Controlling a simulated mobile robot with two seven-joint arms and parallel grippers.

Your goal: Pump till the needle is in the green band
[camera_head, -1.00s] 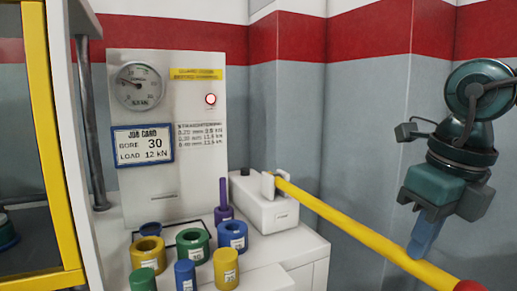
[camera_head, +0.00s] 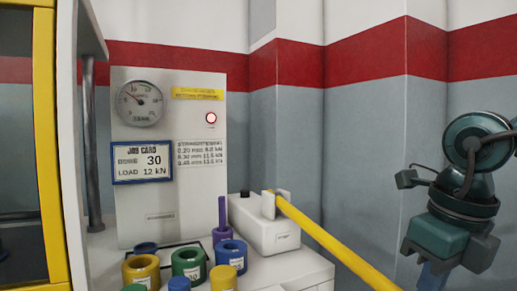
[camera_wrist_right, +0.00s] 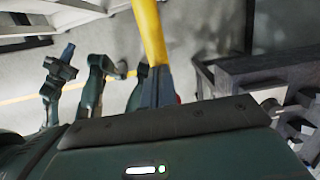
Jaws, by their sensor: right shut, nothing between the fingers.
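The round gauge (camera_head: 140,103) is on the upper left of the pale panel. Its dark needle points up and left; the green band is too small to place. A yellow pump lever (camera_head: 330,242) slopes down to the right from the white pump box (camera_head: 266,224). My right gripper (camera_head: 434,274) is low at the right, its fingertips cut off by the frame. In the right wrist view its blue fingers (camera_wrist_right: 154,88) are shut and empty, overlapping the yellow lever (camera_wrist_right: 150,35); contact is unclear. What looks like my left gripper (camera_wrist_right: 68,52) is at the left there, its jaws unclear.
A job card (camera_head: 142,162) reads bore 30, load 12 kN. A red-ringed lamp (camera_head: 211,118) is on the panel. Several coloured rings and pins stand on the bench, including a blue ring (camera_head: 232,254). A yellow-framed cabinet (camera_head: 48,150) stands left.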

